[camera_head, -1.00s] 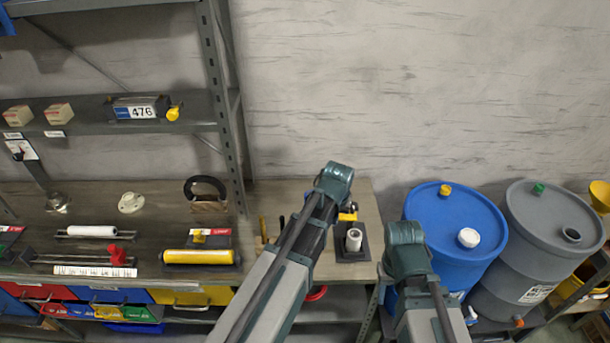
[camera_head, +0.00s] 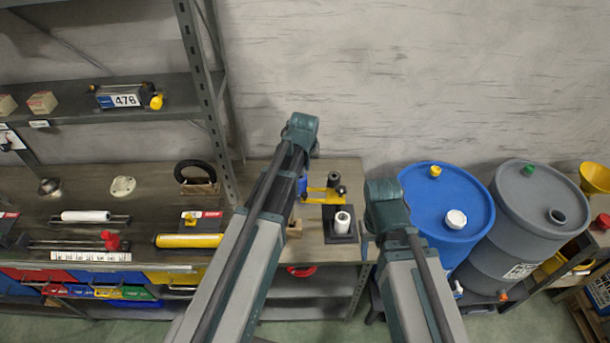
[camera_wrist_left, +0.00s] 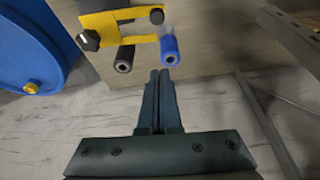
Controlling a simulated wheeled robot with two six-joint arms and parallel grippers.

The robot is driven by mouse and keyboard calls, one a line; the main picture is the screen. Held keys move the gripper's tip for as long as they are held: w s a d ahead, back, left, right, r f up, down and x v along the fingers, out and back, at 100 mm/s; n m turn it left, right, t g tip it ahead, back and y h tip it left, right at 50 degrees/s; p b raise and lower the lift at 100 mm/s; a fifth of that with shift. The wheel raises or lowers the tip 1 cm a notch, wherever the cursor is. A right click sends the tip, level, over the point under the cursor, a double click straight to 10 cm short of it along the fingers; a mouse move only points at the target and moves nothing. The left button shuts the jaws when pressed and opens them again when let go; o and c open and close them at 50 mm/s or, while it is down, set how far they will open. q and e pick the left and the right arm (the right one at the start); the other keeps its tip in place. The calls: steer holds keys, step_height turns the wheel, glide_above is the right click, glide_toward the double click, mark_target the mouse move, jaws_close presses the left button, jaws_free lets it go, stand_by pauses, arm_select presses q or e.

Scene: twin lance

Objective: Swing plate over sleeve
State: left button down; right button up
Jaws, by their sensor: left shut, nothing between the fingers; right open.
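The yellow plate (camera_head: 322,195) lies on the bench's right part, with a blue handle (camera_head: 302,187) at its left end and dark knobs at its right. The white sleeve (camera_head: 342,220) stands upright on a dark base just in front of it. The left wrist view shows the yellow plate (camera_wrist_left: 122,22), blue handle (camera_wrist_left: 169,48) and a black post (camera_wrist_left: 124,58). My left gripper (camera_wrist_left: 160,73) is shut and empty, its tips just short of the blue handle; contact cannot be told. My left arm hides this gripper in the head view. My right gripper is hidden behind its arm.
A blue drum (camera_head: 440,215) and a grey drum (camera_head: 530,225) stand right of the bench. A shelf upright (camera_head: 205,90) rises left of my left arm. A yellow roller (camera_head: 189,240) and other fixtures occupy the bench's left part.

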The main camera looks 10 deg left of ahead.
arm_select(q)
step_height(320, 180, down, 9)
steer(key=b, duration=0.8)
steer(key=shift+s+b, duration=0.35)
steer(key=shift+b, duration=0.05)
steer(key=shift+s, duration=0.15)
